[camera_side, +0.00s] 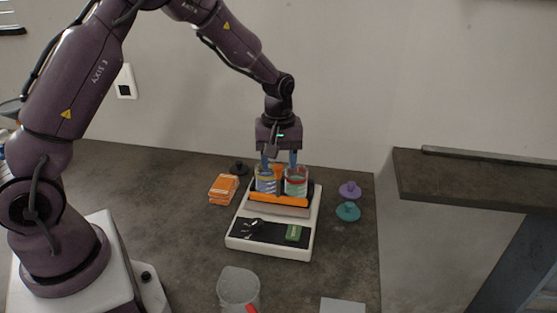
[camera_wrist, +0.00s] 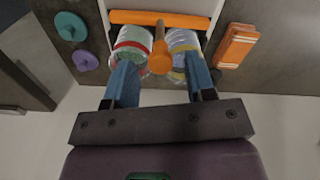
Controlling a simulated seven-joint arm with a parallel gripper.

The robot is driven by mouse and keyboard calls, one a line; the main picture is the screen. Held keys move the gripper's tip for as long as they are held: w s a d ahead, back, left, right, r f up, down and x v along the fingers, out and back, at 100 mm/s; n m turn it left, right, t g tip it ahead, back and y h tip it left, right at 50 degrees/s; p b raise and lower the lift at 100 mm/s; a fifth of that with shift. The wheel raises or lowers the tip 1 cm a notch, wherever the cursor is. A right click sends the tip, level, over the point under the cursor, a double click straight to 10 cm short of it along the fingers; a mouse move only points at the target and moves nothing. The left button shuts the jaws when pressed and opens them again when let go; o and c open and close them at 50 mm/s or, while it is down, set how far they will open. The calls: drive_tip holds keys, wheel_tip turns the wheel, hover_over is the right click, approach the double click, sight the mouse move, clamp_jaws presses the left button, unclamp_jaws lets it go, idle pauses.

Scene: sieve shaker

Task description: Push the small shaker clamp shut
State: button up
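The shaker (camera_side: 268,235) is a white machine with a dark front panel, standing on the dark table. Two clear jars sit on it, one with a yellow-blue band (camera_side: 265,181) and one with a red band (camera_side: 296,184). An orange bar (camera_side: 278,199) runs across their front. An orange clamp lever (camera_wrist: 160,48) with a rounded end stands between the jars. Which orange part is the small clamp is not certain. My gripper (camera_side: 279,161) points down over the back of the jars. Its blue fingers (camera_wrist: 159,65) are apart, either side of the lever's end, with nothing held.
Purple (camera_side: 349,190) and teal (camera_side: 348,211) knobbed pieces lie right. A dark shelf (camera_side: 480,180) is farther right.

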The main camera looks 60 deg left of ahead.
wheel_tip(320, 180, up, 13)
idle(0.6)
idle(0.3)
drive_tip(key=s+d+r+m+t, duration=0.2)
drive_tip(key=s+m, duration=0.2)
drive_tip(key=s, duration=0.3)
drive_tip(key=s+d+r+m+t, duration=0.1)
drive_tip(key=s+m, duration=0.3)
drive_tip(key=s, duration=0.4)
drive_tip(key=s+d+r+m+t, duration=0.2)
drive_tip(key=s+d+r+m, duration=0.1)
drive_tip(key=s, duration=0.4)
drive_tip(key=shift+s+d+r+m+t, duration=0.15)
drive_tip(key=shift+s+r+m+t, duration=0.15)
drive_tip(key=shift+s+r+m, duration=0.15)
